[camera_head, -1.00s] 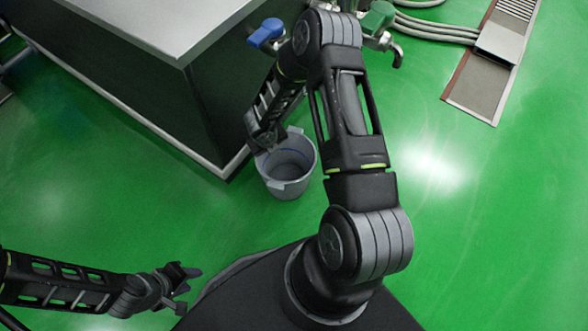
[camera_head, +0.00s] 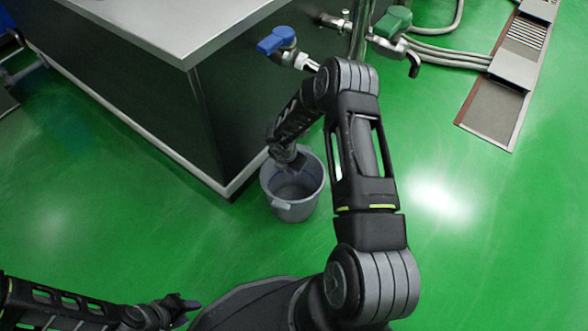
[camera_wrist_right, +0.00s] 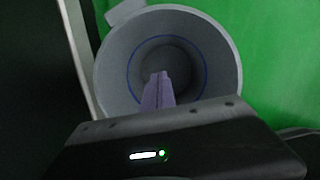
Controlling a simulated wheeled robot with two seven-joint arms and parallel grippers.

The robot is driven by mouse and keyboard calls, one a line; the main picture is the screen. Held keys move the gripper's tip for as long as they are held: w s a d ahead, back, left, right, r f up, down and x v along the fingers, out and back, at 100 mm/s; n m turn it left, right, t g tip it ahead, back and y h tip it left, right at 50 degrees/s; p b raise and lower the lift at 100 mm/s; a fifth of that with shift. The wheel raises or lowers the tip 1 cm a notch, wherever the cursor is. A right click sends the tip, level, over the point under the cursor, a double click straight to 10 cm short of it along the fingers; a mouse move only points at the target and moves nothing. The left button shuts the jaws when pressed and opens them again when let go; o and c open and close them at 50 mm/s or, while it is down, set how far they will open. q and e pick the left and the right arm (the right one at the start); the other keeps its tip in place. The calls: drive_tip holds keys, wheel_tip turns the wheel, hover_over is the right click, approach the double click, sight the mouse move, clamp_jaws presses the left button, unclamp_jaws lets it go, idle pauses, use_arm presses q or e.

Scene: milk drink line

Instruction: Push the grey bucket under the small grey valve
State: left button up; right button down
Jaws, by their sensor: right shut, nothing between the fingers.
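The grey bucket (camera_head: 296,211) stands upright on the green floor beside the dark cabinet's lower corner. My right gripper (camera_head: 292,168) reaches down over the bucket's mouth. In the right wrist view, my right gripper's purple-grey fingers (camera_wrist_right: 158,92) are shut with nothing between them, in front of the bucket's interior (camera_wrist_right: 195,75); I cannot tell whether they touch its wall. A small grey metal valve (camera_head: 336,21) sits on the cabinet side, between a blue-handled valve (camera_head: 277,42) and a green-handled valve (camera_head: 393,22). My left gripper (camera_head: 186,304) is low at the left, far from the bucket; its opening is unclear.
The steel-topped cabinet (camera_head: 165,30) bounds the space left of and behind the bucket. Hoses (camera_head: 450,58) run to the right from the valves towards a floor drain (camera_head: 490,110). The green floor to the right of the bucket is open.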

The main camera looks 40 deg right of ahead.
sight(311, 159)
drive_tip(key=w+d+f+b, duration=0.2)
drive_tip(key=d+f+b, duration=0.3)
drive_tip(key=f, duration=0.2)
drive_tip(key=shift+d+f, duration=0.35)
drive_tip(key=shift+f, duration=0.05)
drive_tip(key=d, duration=0.1)
drive_tip(key=w+d+b, duration=0.1)
drive_tip(key=d, duration=0.1)
drive_tip(key=w+d+b, duration=0.1)
drive_tip(key=d, duration=0.1)
drive_tip(key=shift+d+f, duration=0.2)
drive_tip(key=shift+d+r, duration=0.15)
drive_tip(key=shift+r, duration=0.05)
